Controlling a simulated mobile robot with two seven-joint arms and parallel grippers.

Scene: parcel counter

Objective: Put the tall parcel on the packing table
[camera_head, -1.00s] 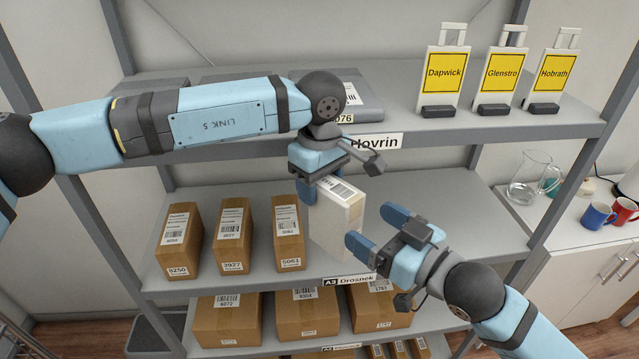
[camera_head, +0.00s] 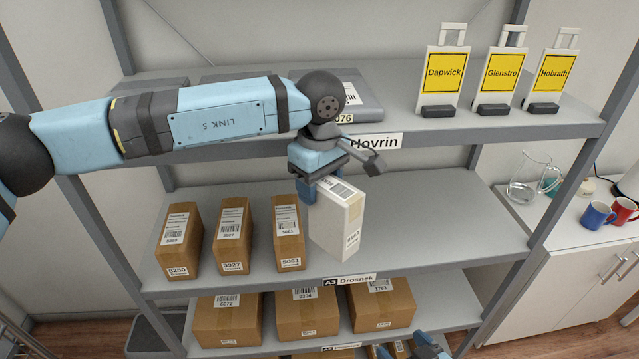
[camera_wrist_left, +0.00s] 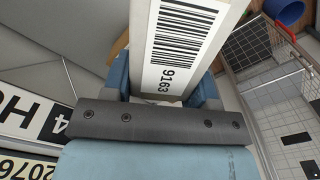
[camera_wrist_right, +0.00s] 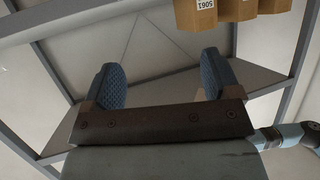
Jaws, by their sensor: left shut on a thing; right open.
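A tall white parcel (camera_head: 337,218) stands upright at the middle shelf, beside the brown boxes. My left gripper (camera_head: 320,190) is shut on its upper part from above. In the left wrist view the parcel (camera_wrist_left: 180,45) sits between the two blue fingers (camera_wrist_left: 165,92), with a barcode label reading 9163. I cannot tell whether its base touches the shelf. My right gripper (camera_head: 408,348) is low at the bottom edge of the head view. In the right wrist view the right gripper's fingers (camera_wrist_right: 162,80) are apart with nothing between them. No packing table is identifiable.
Brown boxes (camera_head: 232,235) stand on the middle shelf (camera_head: 430,225), left of the parcel; its right side is clear. More boxes (camera_head: 306,314) fill the lower shelf. Yellow name signs (camera_head: 442,72) stand on the upper shelf. A side counter with a jug (camera_head: 530,178) and mugs (camera_head: 597,214) is at right.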

